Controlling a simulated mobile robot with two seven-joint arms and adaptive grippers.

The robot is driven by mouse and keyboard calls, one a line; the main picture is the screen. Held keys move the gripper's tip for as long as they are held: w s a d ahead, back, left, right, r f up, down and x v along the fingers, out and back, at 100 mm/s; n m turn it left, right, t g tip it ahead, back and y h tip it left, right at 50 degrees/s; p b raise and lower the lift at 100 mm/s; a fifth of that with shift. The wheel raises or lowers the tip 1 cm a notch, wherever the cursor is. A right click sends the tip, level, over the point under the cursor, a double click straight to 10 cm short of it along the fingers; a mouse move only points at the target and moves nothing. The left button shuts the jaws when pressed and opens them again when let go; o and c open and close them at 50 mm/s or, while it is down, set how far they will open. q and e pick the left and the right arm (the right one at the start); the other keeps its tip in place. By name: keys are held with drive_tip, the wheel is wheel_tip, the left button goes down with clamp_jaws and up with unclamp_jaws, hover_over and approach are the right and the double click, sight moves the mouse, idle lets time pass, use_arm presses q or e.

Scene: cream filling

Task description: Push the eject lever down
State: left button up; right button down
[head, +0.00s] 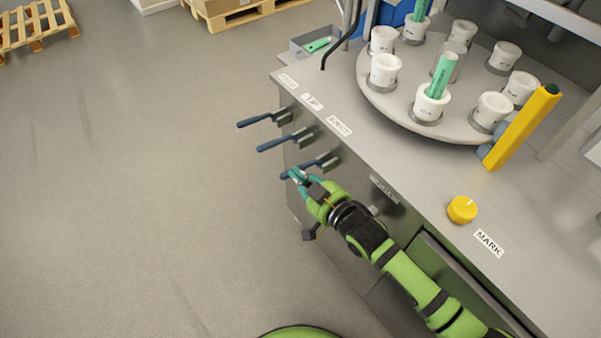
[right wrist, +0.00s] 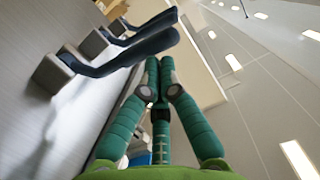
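Three dark blue levers stick out from the machine's front: the far one (head: 254,120), the middle one (head: 273,144) and the near one (head: 300,170). Small labels on the top edge are too blurred to tell for sure which says eject. My right gripper (head: 297,176) is at the outer end of the near lever. In the right wrist view that lever (right wrist: 128,55) runs left of and just beyond the fingertips (right wrist: 160,66). The teal fingers are drawn together with nothing visible between them. I cannot tell whether they touch the handle. My left gripper is out of view.
A round turntable (head: 375,92) with several white cups stands on the machine top, some holding green tubes. A yellow post (head: 522,128) and a yellow knob (head: 462,209) are at the right. A small grey tray (head: 300,50) is at the back. The floor left of the levers is clear.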

drive_tip(key=shift+s+a+f+n, duration=0.15)
drive_tip(key=shift+f+n, duration=0.15)
drive_tip(key=shift+f, duration=0.15)
wheel_tip(320, 180, down, 10)
drive_tip(key=n+t+h+b, duration=0.2)
drive_tip(key=n+b, duration=0.5)
drive_tip(key=n, duration=0.1)
drive_tip(key=shift+s+a+b, duration=0.25)
drive_tip(key=shift+a+b, duration=0.1)
idle(0.4)
drive_tip(key=shift+f+n, duration=0.1)
drive_tip(key=shift+n, duration=0.3)
idle(0.7)
